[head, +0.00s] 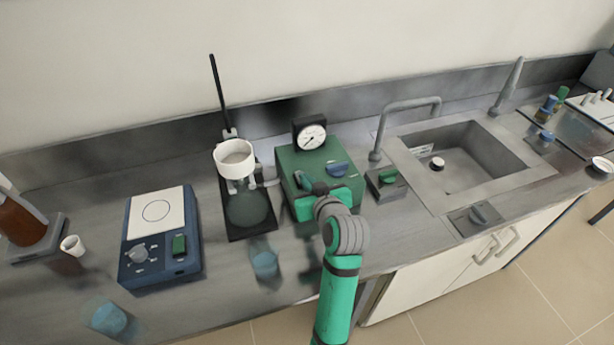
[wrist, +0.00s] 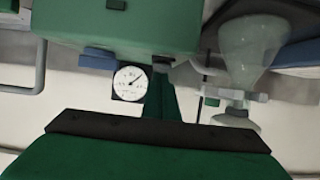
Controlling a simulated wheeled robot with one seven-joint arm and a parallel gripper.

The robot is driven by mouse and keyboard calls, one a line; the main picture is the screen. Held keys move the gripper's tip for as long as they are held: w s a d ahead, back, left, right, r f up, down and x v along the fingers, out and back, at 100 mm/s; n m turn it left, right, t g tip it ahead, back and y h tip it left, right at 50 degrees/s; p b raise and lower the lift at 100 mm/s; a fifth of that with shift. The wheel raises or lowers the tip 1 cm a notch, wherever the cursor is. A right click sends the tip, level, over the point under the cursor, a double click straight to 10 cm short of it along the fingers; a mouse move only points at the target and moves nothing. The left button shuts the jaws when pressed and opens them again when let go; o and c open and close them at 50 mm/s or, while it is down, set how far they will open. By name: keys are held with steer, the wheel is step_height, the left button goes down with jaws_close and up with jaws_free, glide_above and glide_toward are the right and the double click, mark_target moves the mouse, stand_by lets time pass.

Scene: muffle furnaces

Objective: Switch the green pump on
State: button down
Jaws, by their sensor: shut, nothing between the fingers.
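The green pump (head: 290,160) stands on the bench behind my gripper, with a round white gauge (head: 311,134) in a black frame on top. A blue knob (head: 337,169) sits on its right side. A small green switch-like part (head: 302,180) shows left of the knob, partly hidden by my gripper. My gripper (head: 318,190) is at the pump's front. In the wrist view, which looks upside down, the fingers of my gripper (wrist: 162,66) are together and empty, in line with the pump (wrist: 150,30). I cannot tell whether they touch it or how the switch stands.
A filter stand with a white funnel (head: 234,156) and flask (head: 247,208) stands close on the left. A blue hotplate (head: 160,240) is farther left, near a blue beaker (head: 265,262). A small box with a green switch (head: 387,181) and the sink (head: 465,160) are to the right.

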steer(key=shift+s+f, duration=0.15)
steer(key=shift+f, duration=0.4)
steer(key=shift+r, duration=0.25)
steer(key=shift+r, duration=0.75)
